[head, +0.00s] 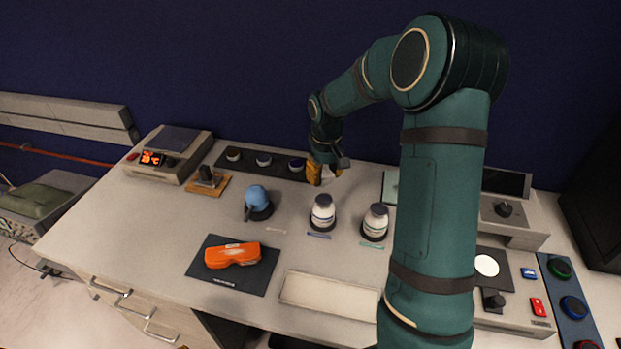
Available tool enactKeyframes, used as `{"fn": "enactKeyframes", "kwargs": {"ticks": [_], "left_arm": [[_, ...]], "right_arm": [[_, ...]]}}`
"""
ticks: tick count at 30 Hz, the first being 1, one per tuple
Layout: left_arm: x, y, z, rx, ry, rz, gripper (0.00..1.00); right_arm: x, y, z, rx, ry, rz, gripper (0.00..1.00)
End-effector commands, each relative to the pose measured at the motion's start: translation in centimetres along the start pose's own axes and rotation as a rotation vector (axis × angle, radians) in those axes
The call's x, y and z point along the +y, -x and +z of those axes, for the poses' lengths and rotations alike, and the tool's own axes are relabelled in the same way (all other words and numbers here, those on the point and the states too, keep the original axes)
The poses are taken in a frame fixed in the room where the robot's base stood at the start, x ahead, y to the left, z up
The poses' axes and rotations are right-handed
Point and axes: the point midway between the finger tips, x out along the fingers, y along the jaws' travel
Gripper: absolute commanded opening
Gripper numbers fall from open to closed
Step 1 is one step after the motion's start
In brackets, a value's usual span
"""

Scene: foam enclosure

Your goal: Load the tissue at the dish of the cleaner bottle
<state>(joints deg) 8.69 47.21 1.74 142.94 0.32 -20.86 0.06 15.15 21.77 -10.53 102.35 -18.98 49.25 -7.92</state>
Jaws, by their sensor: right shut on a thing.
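My right gripper (326,160) is shut at the back of the table, just right of the dark strip. A small orange-yellow thing (314,174) with a pale part beside it shows at its fingertips. I cannot tell whether this is the tissue. Two white bottles with dark bases, a left one (322,213) and a right one (375,221), stand upright in front of the gripper, apart from it. Their labels are too small to read, so I cannot tell which is the cleaner bottle. Small round dishes or pots (264,160) sit on the dark strip. My left gripper is out of view.
A blue rounded object (257,199) stands left of the bottles. Orange glasses or a case (232,254) lie on a black mat (229,282). A pale shallow tray (329,296) is at the front edge. A scale (172,146) stands back left. My right arm hides part of the right side.

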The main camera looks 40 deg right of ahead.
Motion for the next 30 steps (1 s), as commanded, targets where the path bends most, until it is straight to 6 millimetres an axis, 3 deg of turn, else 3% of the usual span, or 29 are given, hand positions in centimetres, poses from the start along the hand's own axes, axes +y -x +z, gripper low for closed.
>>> {"fn": "enactKeyframes", "kwargs": {"ticks": [18, 30], "left_arm": [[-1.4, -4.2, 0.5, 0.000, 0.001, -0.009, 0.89], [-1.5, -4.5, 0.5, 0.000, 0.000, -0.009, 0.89]], "right_arm": [[-0.1, -5.4, 0.0, -0.001, 0.004, 0.000, 0.16], [-0.1, -5.8, 0.0, 0.001, 0.004, 0.000, 0.16]]}}
